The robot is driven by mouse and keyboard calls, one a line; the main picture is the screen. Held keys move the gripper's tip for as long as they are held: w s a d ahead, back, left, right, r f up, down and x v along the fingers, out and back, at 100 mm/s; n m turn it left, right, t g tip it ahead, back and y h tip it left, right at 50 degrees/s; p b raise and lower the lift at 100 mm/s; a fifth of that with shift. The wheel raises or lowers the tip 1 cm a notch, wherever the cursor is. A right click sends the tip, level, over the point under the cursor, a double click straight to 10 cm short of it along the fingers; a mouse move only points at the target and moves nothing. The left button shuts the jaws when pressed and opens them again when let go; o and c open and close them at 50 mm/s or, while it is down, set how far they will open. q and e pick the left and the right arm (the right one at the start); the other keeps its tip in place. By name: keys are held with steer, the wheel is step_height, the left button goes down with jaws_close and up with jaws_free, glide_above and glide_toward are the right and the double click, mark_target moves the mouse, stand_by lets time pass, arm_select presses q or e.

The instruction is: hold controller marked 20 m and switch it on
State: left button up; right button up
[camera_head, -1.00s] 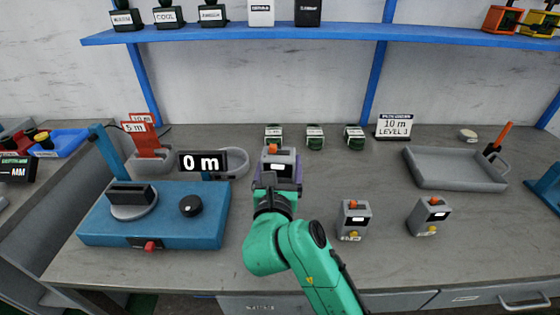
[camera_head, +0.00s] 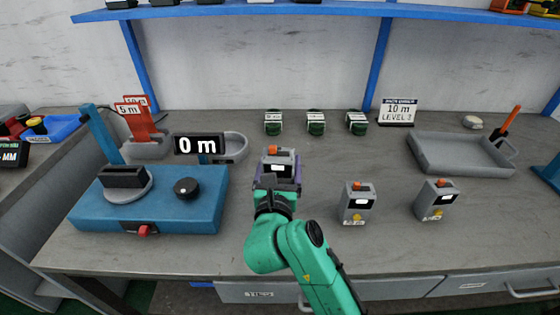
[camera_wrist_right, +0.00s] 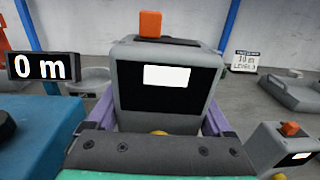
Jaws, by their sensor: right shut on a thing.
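My right gripper (camera_head: 277,178), with purple fingers, is shut on a grey controller (camera_head: 278,157). The controller is upright, with an orange knob on top and a lit white display on a black face. In the right wrist view the held controller (camera_wrist_right: 168,100) sits between the fingers; its lower front and any label there are hidden behind the gripper. Two similar controllers, the middle one (camera_head: 357,203) and the right one (camera_head: 437,199), stand on the bench with yellow buttons. Their labels are too small to read surely. My left gripper is not in view.
A blue device (camera_head: 150,205) with a black dial stands left, beside a "0 m" sign (camera_head: 199,144). Several green-black blocks (camera_head: 316,123) stand behind, near a "10 m LEVEL" sign (camera_head: 397,112). A grey tray (camera_head: 458,152) lies right. The bench between is mostly clear.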

steer(key=shift+f+b, duration=3.3)
steer(key=shift+f, duration=1.6)
steer(key=shift+f, duration=0.2)
